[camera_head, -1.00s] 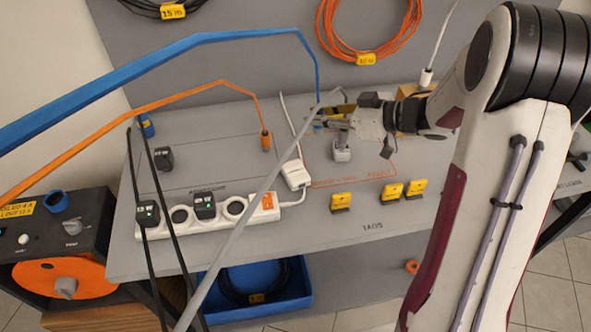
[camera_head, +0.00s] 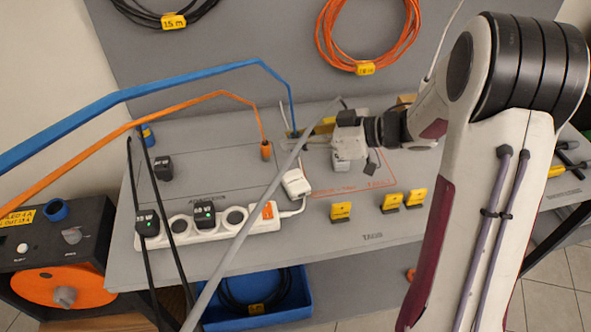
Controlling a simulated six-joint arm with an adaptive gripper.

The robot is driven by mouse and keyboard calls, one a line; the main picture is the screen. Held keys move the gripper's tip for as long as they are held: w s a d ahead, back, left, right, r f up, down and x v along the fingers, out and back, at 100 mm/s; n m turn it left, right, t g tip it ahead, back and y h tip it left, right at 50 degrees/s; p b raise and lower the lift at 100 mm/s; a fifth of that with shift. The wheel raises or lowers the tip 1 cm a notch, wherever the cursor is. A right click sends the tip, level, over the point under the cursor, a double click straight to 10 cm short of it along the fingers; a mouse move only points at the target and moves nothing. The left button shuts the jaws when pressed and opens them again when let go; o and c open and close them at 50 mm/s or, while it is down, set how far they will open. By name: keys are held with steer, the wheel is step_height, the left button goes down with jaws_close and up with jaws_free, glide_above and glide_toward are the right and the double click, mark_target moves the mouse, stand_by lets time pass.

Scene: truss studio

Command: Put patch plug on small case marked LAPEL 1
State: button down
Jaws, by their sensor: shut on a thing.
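My gripper (camera_head: 294,137) reaches left over the back middle of the bench, its fingers small and partly hidden by a thick grey cable. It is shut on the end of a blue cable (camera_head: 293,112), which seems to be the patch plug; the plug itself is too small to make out. A small pale grey block (camera_head: 343,164) shows just below my gripper's body, inside an orange outline; I cannot tell whether it is a case. A yellow object (camera_head: 325,126) is partly hidden behind my gripper. No LAPEL 1 marking is legible in this view.
An orange cable ends in an upright plug (camera_head: 265,150) left of my gripper. A white power strip (camera_head: 180,231) with black adapters lies in front, beside a white adapter (camera_head: 296,184). Several yellow tags (camera_head: 341,211) stand at right. The grey cable (camera_head: 247,220) crosses the bench.

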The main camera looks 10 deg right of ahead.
mark_target(295, 156)
steer(key=shift+f, duration=2.5)
steer(key=shift+f, duration=0.15)
steer(key=shift+f, duration=1.75)
steer(key=shift+f, duration=0.1)
steer(key=c, duration=1.9)
jaws_free()
steer(key=shift+s+d+r, duration=0.15)
steer(key=shift+d+r, duration=0.15)
steer(key=shift+d, duration=0.05)
steer(key=v, duration=1.1)
steer(key=shift+s+d, duration=0.1)
